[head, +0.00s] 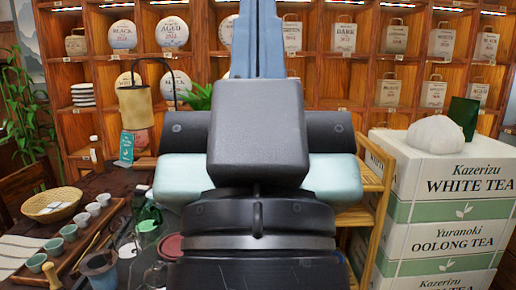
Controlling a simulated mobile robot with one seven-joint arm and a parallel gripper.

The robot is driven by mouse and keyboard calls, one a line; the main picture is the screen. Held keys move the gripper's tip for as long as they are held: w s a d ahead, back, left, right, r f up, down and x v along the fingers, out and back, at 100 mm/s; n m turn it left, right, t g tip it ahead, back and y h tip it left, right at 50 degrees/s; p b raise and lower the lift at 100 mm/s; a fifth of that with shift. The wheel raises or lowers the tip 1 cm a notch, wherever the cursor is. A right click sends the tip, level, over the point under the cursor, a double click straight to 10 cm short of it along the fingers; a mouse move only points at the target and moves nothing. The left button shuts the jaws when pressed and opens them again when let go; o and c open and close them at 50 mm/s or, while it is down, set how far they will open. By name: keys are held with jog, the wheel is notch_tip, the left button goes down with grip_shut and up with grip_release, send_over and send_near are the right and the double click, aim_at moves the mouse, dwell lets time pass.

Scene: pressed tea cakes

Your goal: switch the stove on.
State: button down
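I cannot make out a stove in the head view. My own arm fills the middle of the picture and hides much of what lies behind it. My gripper is not in view, so its opening does not show. A dark table (113,183) with tea ware runs along the left, and my arm covers its right part.
On the table are a wicker basket (51,205), a wooden tray (70,262) with several small cups, and a green glass vessel (148,216). White tea boxes (440,245) are stacked at the right beside a wooden rack (376,210). Wooden shelves (345,66) with tea cakes line the back.

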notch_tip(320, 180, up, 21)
jog(key=p, duration=1.8)
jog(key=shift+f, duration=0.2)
